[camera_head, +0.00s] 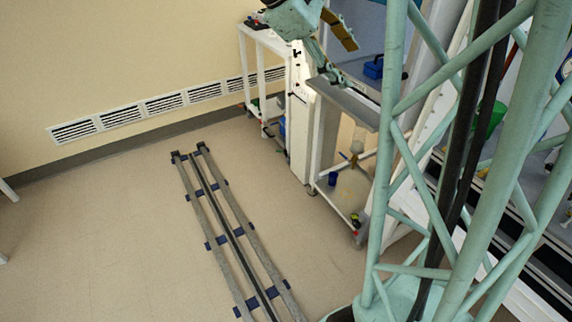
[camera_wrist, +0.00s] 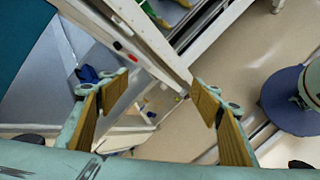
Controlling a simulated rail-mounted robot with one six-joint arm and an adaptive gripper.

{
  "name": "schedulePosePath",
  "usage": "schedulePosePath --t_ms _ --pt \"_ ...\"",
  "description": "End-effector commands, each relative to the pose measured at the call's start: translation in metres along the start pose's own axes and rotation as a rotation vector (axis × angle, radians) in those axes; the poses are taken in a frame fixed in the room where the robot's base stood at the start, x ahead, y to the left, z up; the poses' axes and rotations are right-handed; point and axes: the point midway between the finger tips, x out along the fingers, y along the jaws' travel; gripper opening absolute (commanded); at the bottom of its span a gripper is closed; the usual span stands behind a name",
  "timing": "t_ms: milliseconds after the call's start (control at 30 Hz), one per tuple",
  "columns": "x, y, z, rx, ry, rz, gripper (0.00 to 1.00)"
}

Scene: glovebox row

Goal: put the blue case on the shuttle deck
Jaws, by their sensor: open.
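The blue case (camera_head: 373,67) sits on a grey-blue surface inside the bay beside the white post, at the upper middle right of the head view. It also shows in the wrist view (camera_wrist: 88,73), left of and partly behind the left finger. My gripper (camera_head: 345,58) is open and empty, left of the case and apart from it. In the wrist view, the two wood-coloured finger pads of my gripper (camera_wrist: 160,88) are wide apart with nothing between them. A bare grey top (camera_head: 345,103) stands in front of the bay; I cannot tell whether it is the shuttle deck.
A white post (camera_head: 299,115) stands left of the grey top. A lower shelf below it holds a blue cup (camera_head: 332,179) and other small items. A white cart (camera_head: 265,40) stands at the wall. Floor rails (camera_head: 230,235) run along clear floor.

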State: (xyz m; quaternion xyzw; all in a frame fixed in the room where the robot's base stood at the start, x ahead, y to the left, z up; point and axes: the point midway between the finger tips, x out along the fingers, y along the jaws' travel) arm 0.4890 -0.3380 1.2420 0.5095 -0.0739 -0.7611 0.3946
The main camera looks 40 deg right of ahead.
Motion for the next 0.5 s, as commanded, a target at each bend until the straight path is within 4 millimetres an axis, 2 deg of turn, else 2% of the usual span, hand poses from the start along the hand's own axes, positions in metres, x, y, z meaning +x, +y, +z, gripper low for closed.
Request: schedulePosePath --t_ms 500 --pt "-0.060 -0.091 0.028 0.172 0.185 -0.124 0.59"
